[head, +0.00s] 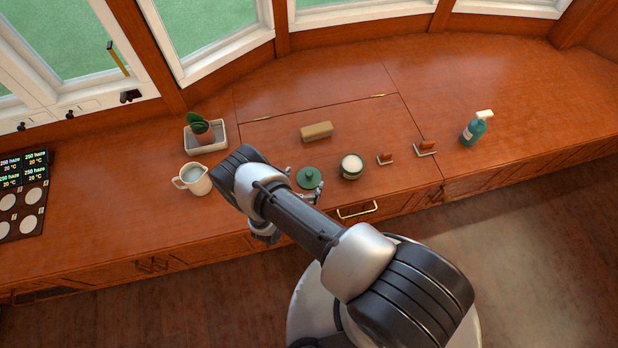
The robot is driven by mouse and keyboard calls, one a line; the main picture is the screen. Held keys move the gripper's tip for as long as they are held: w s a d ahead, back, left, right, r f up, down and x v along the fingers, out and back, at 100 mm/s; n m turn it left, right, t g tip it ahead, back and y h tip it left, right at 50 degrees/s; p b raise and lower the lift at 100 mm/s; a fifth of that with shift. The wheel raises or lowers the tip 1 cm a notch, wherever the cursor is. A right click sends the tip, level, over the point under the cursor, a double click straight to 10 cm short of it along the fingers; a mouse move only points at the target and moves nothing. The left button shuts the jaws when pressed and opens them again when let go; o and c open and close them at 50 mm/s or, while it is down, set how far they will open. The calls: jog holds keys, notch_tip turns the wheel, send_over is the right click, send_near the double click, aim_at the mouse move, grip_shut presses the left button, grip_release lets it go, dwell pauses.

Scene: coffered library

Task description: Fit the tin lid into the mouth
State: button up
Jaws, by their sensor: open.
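The green tin lid (309,178) with a round knob lies on the wooden counter, near the front edge. The tin (351,167) stands just to its right, upright, with a pale open top or pale contents showing; I cannot tell which. My gripper (305,190) is open at the lid, with its fingers showing at the lid's left and lower right. Whether the fingers touch the lid cannot be told. My arm hides part of the gripper and the counter to the left of the lid.
A white jug (195,178) and a potted plant in a pale tray (220,134) stand left. A tan block (316,131) lies behind the lid. Two small brown-and-metal pieces (385,158) (426,148) and a teal spray bottle (474,129) stand right. The back right counter is clear.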

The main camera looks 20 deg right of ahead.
aim_at(307, 177)
jog(key=b+x, duration=0.1)
jog(key=x, duration=0.3)
jog(key=shift+s+f+b, duration=0.1)
jog(key=shift+f+b, duration=0.15)
jog(key=shift+b, duration=0.1)
jog(key=shift+w+d+f, duration=0.1)
jog(key=shift+w+d, duration=0.15)
jog(key=shift+w, duration=0.05)
jog(key=shift+c, duration=0.6)
jog(key=c, duration=0.8)
jog(key=shift+c, duration=0.2)
